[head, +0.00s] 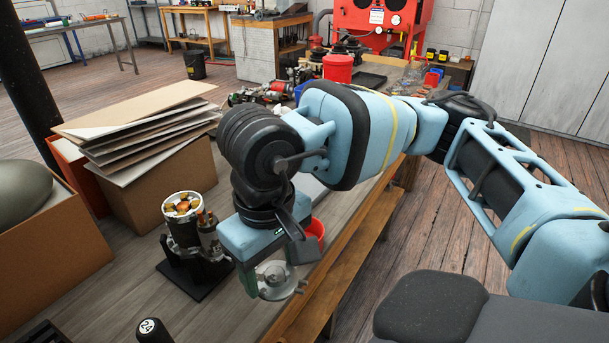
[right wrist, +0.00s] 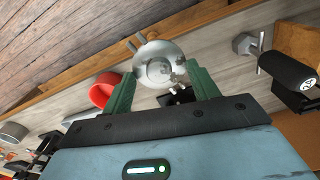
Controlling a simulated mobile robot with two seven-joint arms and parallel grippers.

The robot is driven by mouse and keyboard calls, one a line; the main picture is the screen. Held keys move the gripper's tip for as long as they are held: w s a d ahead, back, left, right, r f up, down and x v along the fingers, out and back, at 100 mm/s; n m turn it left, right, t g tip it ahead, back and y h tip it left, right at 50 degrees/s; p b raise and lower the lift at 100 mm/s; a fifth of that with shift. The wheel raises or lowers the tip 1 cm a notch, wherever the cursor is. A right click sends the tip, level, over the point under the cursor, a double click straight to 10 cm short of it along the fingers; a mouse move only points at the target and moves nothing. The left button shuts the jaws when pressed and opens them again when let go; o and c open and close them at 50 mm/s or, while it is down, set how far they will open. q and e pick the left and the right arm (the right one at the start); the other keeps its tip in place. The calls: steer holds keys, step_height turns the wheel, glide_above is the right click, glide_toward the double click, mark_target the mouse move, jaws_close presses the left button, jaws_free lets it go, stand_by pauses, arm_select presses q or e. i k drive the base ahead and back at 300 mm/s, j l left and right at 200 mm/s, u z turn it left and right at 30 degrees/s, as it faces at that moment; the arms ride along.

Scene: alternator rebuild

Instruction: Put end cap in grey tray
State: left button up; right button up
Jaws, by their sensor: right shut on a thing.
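The end cap (head: 276,278) is a round silver metal piece with small lugs. My right gripper (head: 272,272) is shut on it and holds it above the near edge of the wooden bench. In the right wrist view the end cap (right wrist: 160,64) sits between the tips of the two green fingers (right wrist: 162,88). My left gripper is not in view. I cannot pick out the grey tray with certainty in the head view; my right arm covers part of the bench. A pale grey object (right wrist: 12,133) shows at the left of the right wrist view, too small to identify.
An alternator assembly with copper windings (head: 184,222) stands on a black base left of the gripper. A red bowl (head: 317,230) is partly hidden behind the gripper. Cardboard sheets (head: 140,125) rise from a box at left. A black-handled tool (head: 152,331) stands at the front.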

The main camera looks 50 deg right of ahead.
mark_target(303, 180)
steer(key=i+l+z, duration=0.1)
steer(key=l, duration=0.25)
steer(key=i+l, duration=0.1)
steer(key=l, duration=0.2)
steer(key=i+l+z, duration=0.15)
steer(key=l, duration=0.15)
steer(key=i+l, duration=0.1)
steer(key=l, duration=0.25)
steer(key=z, duration=0.05)
